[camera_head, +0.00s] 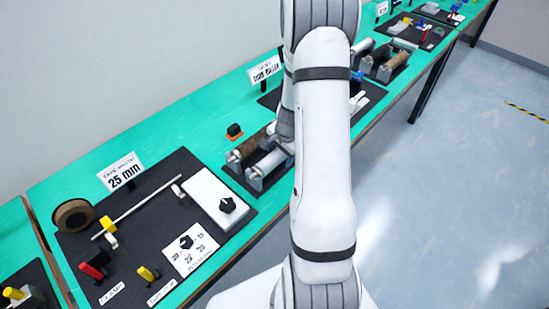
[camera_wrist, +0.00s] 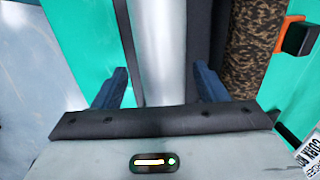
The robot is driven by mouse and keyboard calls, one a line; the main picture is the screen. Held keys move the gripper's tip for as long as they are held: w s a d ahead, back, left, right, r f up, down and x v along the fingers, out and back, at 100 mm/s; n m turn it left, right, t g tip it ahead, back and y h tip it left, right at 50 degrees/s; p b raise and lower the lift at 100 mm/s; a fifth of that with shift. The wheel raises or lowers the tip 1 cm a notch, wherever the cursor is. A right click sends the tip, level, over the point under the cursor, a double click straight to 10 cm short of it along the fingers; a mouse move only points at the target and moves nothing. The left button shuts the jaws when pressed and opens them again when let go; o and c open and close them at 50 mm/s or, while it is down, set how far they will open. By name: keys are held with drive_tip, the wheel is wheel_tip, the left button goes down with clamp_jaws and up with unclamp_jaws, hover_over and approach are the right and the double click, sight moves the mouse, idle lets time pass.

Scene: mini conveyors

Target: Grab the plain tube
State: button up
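My gripper (camera_wrist: 160,86) is open, with one dark blue finger on each side of the plain tube in the picture. I cannot tell how far the fingers reach down beside it or whether they touch it. In the head view my arm hides the gripper and the tube's right end.
A small black and orange block (camera_head: 234,132) stands behind the tubes; it also shows in the wrist view (camera_wrist: 296,37). A black mat with a "25 mm" sign (camera_head: 121,172), rod and knobs lies to the left. More rollers (camera_head: 386,62) stand farther along. Open floor lies right.

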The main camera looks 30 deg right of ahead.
drive_tip(key=c, duration=1.2)
drive_tip(key=shift+s, duration=0.1)
drive_tip(key=shift+c, duration=0.2)
